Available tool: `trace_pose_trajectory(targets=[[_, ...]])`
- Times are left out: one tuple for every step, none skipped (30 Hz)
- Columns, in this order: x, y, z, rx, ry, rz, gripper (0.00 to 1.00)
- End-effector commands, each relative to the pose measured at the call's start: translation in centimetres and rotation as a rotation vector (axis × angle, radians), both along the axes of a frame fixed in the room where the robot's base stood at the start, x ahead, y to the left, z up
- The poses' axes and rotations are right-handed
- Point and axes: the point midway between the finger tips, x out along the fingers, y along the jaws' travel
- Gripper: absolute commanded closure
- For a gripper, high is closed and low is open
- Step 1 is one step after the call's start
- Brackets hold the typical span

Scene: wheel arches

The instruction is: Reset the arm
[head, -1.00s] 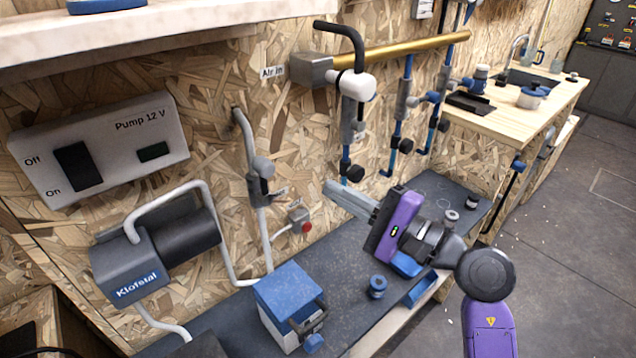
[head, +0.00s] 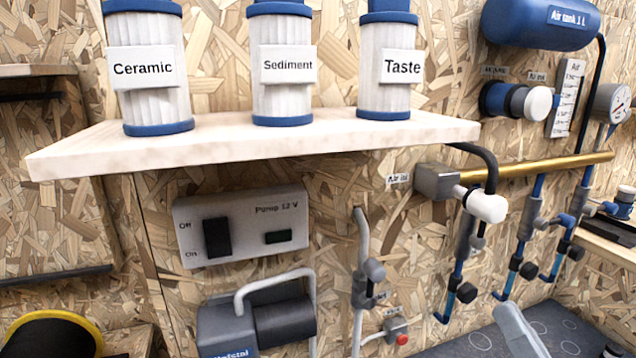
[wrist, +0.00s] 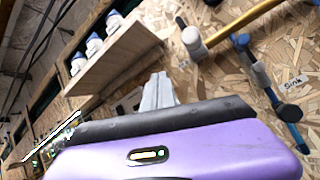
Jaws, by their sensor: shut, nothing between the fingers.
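My gripper (head: 507,316) shows only at the bottom edge of the head view, as pale grey fingers pointing up and slightly left. The rest of my arm is out of that view. In the wrist view the grey fingers (wrist: 158,90) stick out beyond the purple gripper body (wrist: 185,150). They are together, with nothing seen between them. In the head view the fingers appear below the white valve (head: 487,206) on the brass pipe; I cannot tell how far they are from the wall.
A shelf (head: 250,143) holds three filters labelled Ceramic (head: 155,100), Sediment (head: 284,95) and Taste (head: 385,95). Below it are a pump switch panel (head: 245,228) and pump (head: 262,320). The brass pipe (head: 550,168) with blue valves and an air tank (head: 545,22) are at right.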

Motion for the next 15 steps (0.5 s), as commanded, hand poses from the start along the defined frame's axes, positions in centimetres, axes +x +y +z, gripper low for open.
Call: trace_pose_trajectory(targets=[[-1.6, 0.0, -0.4, 0.198, 0.062, 0.089, 1.00], [-2.3, -0.2, -0.6, 0.315, 0.094, 0.140, 1.00], [-3.3, -0.4, -1.0, 0.466, 0.137, 0.206, 1.00], [-4.0, -0.6, -1.4, 0.574, 0.168, 0.252, 1.00], [-4.6, -0.7, -1.8, 0.680, 0.198, 0.296, 1.00], [-5.5, -1.0, -2.5, 0.819, 0.239, 0.350, 1.00], [-6.1, -1.1, -3.1, 0.919, 0.268, 0.388, 1.00], [-6.7, -1.3, -3.7, 1.020, 0.297, 0.424, 1.00], [-7.5, -1.5, -4.6, 1.151, 0.333, 0.466, 1.00], [-8.2, -1.6, -5.2, 1.246, 0.360, 0.496, 1.00], [-8.8, -1.6, -6.0, 1.341, 0.386, 0.524, 1.00], [-9.6, -1.6, -7.0, 1.464, 0.419, 0.554, 1.00], [-10.3, -1.7, -7.7, 1.555, 0.442, 0.574, 1.00], [-11.0, -1.6, -8.4, 1.643, 0.465, 0.593, 1.00], [-11.9, -1.5, -9.5, 1.758, 0.493, 0.610, 1.00]])
